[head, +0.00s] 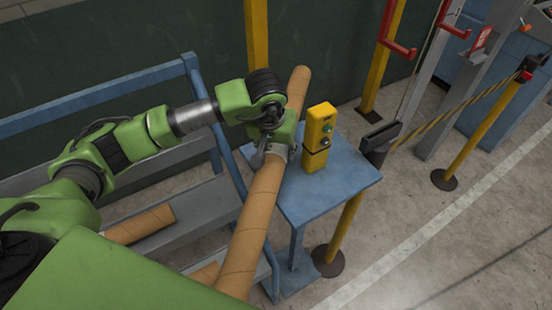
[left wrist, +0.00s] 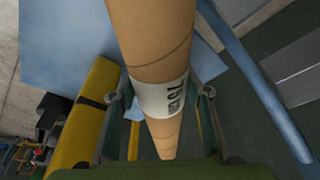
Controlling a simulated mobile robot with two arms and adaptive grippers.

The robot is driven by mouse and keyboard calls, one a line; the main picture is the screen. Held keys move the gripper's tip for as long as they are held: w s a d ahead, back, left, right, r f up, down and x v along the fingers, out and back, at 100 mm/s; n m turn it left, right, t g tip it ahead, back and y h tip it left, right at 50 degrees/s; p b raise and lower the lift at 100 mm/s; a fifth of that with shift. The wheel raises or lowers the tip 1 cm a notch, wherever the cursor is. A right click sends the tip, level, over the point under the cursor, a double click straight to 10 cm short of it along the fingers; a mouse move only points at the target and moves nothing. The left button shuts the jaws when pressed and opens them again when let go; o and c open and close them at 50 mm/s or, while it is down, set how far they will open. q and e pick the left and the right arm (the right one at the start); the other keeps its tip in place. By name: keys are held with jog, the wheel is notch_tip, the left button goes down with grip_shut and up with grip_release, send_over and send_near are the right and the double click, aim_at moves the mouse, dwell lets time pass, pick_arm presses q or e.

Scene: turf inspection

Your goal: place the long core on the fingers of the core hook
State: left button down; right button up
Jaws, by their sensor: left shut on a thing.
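The long core (head: 258,210) is a brown cardboard tube. It slants from the bottom middle of the head view up past the blue table. My left gripper (head: 278,150) is shut around it, toward its upper end. In the left wrist view the long core (left wrist: 150,35) runs between the two fingers of the gripper (left wrist: 160,95), with a white printed label at the grip. Red bent bars (head: 394,47) show on a yellow post at the upper right; I cannot tell whether they are the core hook's fingers. My right gripper is out of view.
A blue table (head: 328,203) stands beside the tube, with a yellow button box (head: 320,130) close to it. A blue-framed rack (head: 180,225) holds a shorter tube (head: 140,224). A barrier post (head: 482,130) with a striped belt stands right. The floor at lower right is clear.

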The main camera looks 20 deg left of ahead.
pick_arm(q)
jog(key=shift+f, duration=1.15)
jog(key=shift+f+b, duration=0.1)
jog(key=shift+b, duration=0.2)
jog(key=c, duration=1.5)
grip_release()
jog(key=shift+f, duration=0.1)
jog(key=o, duration=0.4)
jog(key=shift+s, duration=0.1)
